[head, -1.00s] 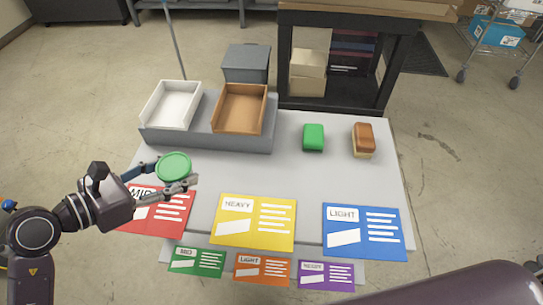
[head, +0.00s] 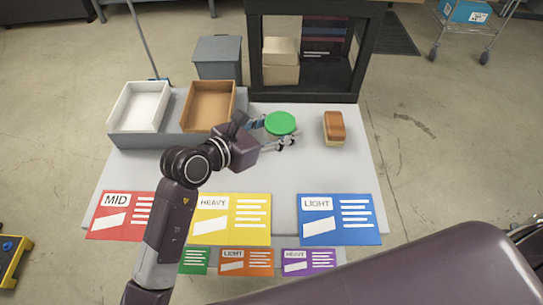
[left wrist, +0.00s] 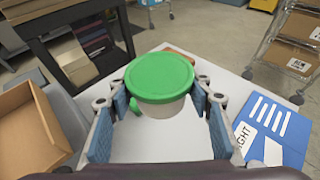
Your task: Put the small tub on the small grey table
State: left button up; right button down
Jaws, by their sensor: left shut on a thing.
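The small tub has a green lid and a whitish body, and shows in the head view (head: 281,123) and large in the left wrist view (left wrist: 160,80). My left gripper (head: 277,131) is shut on it, one finger on each side, lid up. The tub is over the back right part of the light grey table (head: 290,175); its height above the top is hard to tell. It hides most of a green block, of which a sliver (left wrist: 135,106) shows in the left wrist view. My right gripper is not in view.
A white tray (head: 140,105) and a brown tray (head: 209,105) sit at the back left. Coloured cards, including a blue one (head: 340,219), line the front. The table's middle is clear.

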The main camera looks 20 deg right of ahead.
pick_arm(q)
send_over(278, 165)
notch_tip(278, 165, down, 8)
jog(key=shift+r, duration=0.1)
notch_tip(278, 165, down, 5)
jog(key=shift+b, duration=0.35)
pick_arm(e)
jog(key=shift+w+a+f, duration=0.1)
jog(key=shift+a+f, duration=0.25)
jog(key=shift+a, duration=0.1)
pick_arm(q)
jog(key=o, duration=1.2)
jog(key=shift+c, duration=0.2)
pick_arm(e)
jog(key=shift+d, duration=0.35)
